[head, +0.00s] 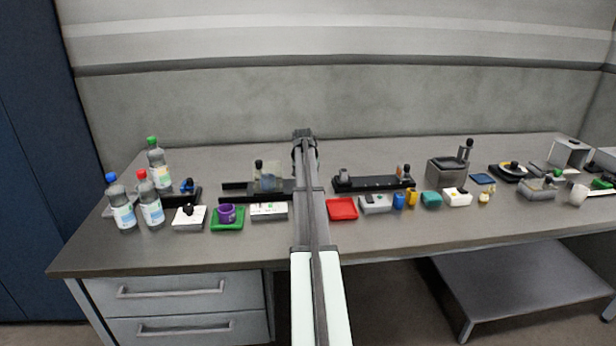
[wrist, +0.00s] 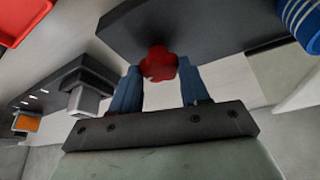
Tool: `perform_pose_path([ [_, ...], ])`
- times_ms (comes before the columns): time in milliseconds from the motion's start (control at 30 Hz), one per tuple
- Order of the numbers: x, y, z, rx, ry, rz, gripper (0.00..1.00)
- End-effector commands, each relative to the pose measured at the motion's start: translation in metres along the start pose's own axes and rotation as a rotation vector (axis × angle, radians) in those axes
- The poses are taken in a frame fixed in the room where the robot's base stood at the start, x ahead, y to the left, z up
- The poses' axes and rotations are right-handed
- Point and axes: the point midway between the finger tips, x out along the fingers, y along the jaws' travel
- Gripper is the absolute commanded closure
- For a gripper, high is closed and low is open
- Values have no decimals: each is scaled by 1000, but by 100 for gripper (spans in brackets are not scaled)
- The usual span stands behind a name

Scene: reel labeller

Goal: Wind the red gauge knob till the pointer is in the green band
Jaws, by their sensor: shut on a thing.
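The red gauge knob (wrist: 158,62) shows in the wrist view, on the near edge of a dark grey block (wrist: 205,25). My gripper (wrist: 158,82) has its two blue fingers on either side of the knob and is shut on it. The pointer and the green band are not visible in either view. In the head view my arm runs up the middle of the bench and hides the knob and the gripper's fingers.
In the head view the bench (head: 400,235) holds a red tray (head: 342,209) just right of my arm. A green tray (head: 227,224) with a purple cup and a white box (head: 268,211) stand to the left. Several bottles (head: 151,205) stand at far left.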

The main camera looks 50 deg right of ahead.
Motion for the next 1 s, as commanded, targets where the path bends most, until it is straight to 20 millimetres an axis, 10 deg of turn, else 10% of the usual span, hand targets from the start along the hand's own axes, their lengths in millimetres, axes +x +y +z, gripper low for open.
perform_pose_path([
  [1000,1,-6,-4,799,0,331,85],
])
